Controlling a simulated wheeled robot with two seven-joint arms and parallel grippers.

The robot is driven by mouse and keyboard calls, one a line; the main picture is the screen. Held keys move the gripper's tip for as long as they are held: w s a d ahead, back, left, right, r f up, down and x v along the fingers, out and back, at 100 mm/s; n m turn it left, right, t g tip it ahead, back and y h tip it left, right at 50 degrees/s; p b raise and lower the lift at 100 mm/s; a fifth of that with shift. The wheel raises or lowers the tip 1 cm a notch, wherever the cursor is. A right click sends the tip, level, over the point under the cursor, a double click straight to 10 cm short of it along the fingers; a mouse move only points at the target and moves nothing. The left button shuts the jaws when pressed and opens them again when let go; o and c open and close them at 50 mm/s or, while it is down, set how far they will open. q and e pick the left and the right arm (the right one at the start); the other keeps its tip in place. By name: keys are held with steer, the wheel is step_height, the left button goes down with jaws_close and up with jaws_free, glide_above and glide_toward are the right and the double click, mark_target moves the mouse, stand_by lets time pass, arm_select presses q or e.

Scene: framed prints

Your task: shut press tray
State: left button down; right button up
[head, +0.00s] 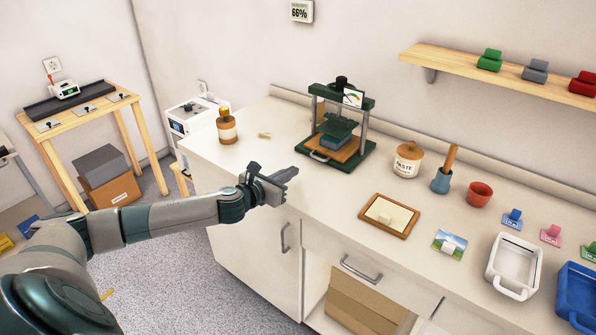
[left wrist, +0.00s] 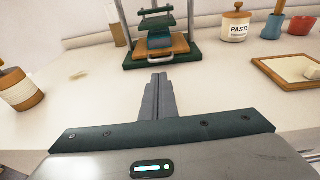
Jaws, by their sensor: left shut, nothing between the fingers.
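The green press (head: 340,125) stands on the white counter near the back wall. Its wooden tray (head: 338,148) with a light handle (head: 319,157) at the front sits under the raised green plate, and a blue block lies on it. The tray's front edge and handle stick out at the front of the press base. In the left wrist view, the tray (left wrist: 172,48) and its handle (left wrist: 160,59) are straight ahead. My left gripper (head: 292,173) is shut and empty above the counter, in front of the tray and apart from it. My right gripper is not in view.
A brown-capped bottle (head: 227,127) stands left of the press. A paste jar (head: 407,160), a blue pot (head: 443,177) and a red cup (head: 479,194) stand to its right. A framed board (head: 389,215) lies nearer. The counter between gripper and press is clear.

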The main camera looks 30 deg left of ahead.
arm_select(q)
steer(key=shift+v, duration=1.05)
steer(key=shift+s+r, duration=0.1)
steer(key=shift+s, duration=0.25)
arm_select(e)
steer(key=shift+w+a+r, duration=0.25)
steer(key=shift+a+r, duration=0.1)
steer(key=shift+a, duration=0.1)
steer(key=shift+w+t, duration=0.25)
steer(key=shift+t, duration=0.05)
